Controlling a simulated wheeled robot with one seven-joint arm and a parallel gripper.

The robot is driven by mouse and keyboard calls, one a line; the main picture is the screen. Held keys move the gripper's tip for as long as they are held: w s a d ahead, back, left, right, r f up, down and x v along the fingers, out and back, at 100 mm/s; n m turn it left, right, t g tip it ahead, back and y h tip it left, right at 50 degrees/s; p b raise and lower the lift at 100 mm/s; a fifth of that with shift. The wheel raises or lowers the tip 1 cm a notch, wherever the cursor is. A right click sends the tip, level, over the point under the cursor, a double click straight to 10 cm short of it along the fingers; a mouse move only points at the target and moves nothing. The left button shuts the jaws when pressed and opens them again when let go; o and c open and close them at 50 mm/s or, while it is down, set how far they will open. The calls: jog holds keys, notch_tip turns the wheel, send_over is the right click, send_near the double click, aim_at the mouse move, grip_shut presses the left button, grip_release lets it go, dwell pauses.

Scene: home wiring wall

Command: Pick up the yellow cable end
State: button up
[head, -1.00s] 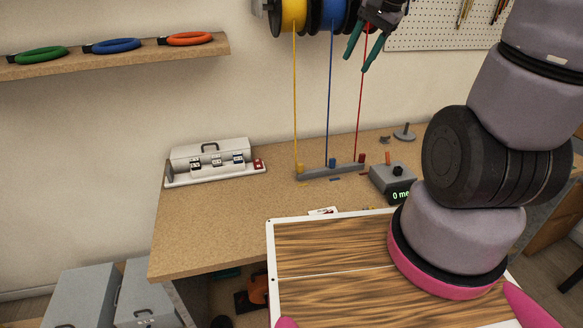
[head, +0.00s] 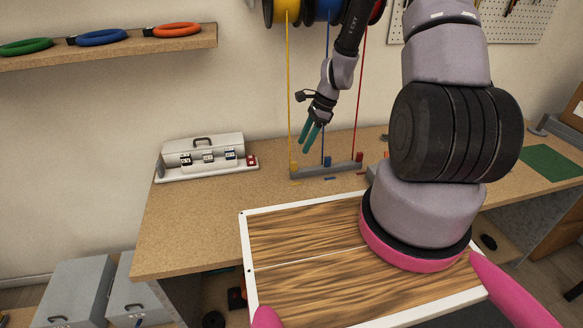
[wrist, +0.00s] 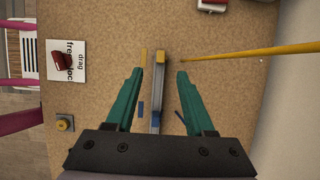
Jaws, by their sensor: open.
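The yellow cable (head: 288,90) hangs from the yellow spool (head: 284,10) to a small yellow end block (head: 293,167) at the left of the grey holder bar (head: 325,171) on the bench. In the wrist view the yellow end (wrist: 160,58) sits on the bar, and the cable (wrist: 255,51) runs off to the right. My gripper (head: 307,143) is above the bar with its teal fingers pointing down. In the wrist view my gripper (wrist: 160,72) is open and empty, its fingertips appearing on either side of the bar, just short of the yellow end.
Blue (head: 327,161) and red (head: 359,158) ends share the bar, their cables hanging close by. A breaker box (head: 207,155) stands to the left. A wood-grained panel (head: 310,235) is in front. The bench between is mostly clear.

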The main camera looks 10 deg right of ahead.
aim_at(294, 162)
jog(key=x, duration=0.9)
jog(key=shift+w+a+f, duration=0.1)
jog(key=shift+a, duration=0.1)
grip_shut()
